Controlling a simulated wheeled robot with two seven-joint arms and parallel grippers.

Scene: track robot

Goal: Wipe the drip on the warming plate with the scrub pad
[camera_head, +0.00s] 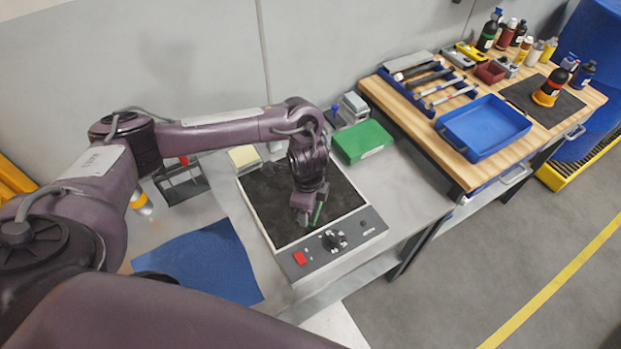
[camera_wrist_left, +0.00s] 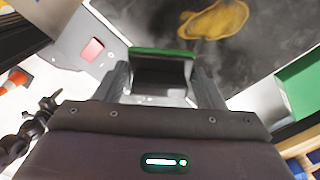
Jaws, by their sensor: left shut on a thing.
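The warming plate (camera_head: 268,203) has a dark square top in a pale frame, with a control panel along its front edge. My left gripper (camera_head: 310,207) is over the front right part of the dark top and is shut on the green-edged scrub pad (camera_head: 318,213). In the left wrist view the pad (camera_wrist_left: 162,52) sits between the two fingers of the gripper (camera_wrist_left: 161,85). The drip (camera_wrist_left: 216,20) is a yellow-brown smear on the dark top, beyond the pad and to its right. In the head view I cannot make out the drip. I cannot tell whether the pad touches the plate.
A blue cloth (camera_head: 205,265) lies left of the plate. A green box (camera_head: 363,141) stands behind it to the right. The panel has a red switch (camera_head: 299,258) and a black knob (camera_head: 333,240). A wooden bench with a blue tray (camera_head: 484,128) stands at the right.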

